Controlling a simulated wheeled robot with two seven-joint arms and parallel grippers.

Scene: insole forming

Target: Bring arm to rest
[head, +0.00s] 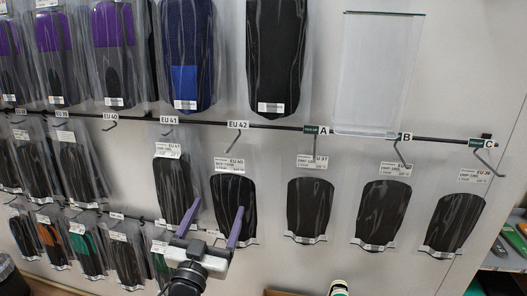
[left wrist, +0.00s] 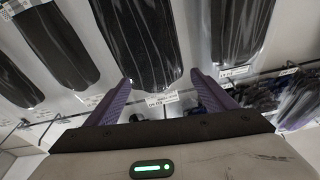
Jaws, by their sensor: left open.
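My left gripper (head: 217,213) is in the lower middle of the head view, in front of the hanging insole packs. Its two purple fingers are apart and point up. In the left wrist view the fingers of the left gripper (left wrist: 160,82) also stand apart. The lower end of a black insole pack (left wrist: 145,45) shows between and beyond them; whether they touch it I cannot tell. In the head view the black insole pack labelled EU 40 (head: 235,190) hangs behind the right finger. My right gripper is not in view.
Insole packs hang in rows on the pale wall (head: 460,60). Hooks stick out from the dark rail (head: 270,126), including ones marked A, B and C. An empty clear pack (head: 380,70) hangs above B. A shelf with goods (head: 510,245) stands at right.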

